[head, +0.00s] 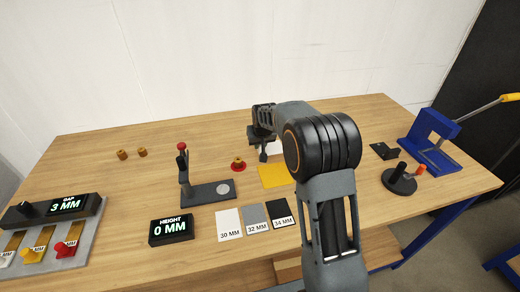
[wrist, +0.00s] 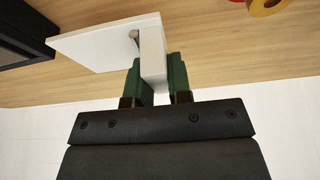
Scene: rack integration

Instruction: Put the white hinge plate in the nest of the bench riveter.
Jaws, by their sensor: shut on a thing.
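The white hinge plate shows in the wrist view as a flat leaf (wrist: 100,42) with an upright leaf (wrist: 152,50) and a small pin at the joint. My gripper (wrist: 155,82) is shut on the upright leaf with its green fingers. In the head view my gripper (head: 264,150) is over the middle of the table, and only a bit of the white plate (head: 275,149) shows beside it. A blue press with a yellow-tipped lever (head: 433,140), which looks like the bench riveter, stands at the right of the table, apart from my gripper.
A red-and-brass piece (head: 238,164) and a yellow sheet (head: 273,177) lie near my gripper. A red-knobbed lever device (head: 207,191) stands left of centre.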

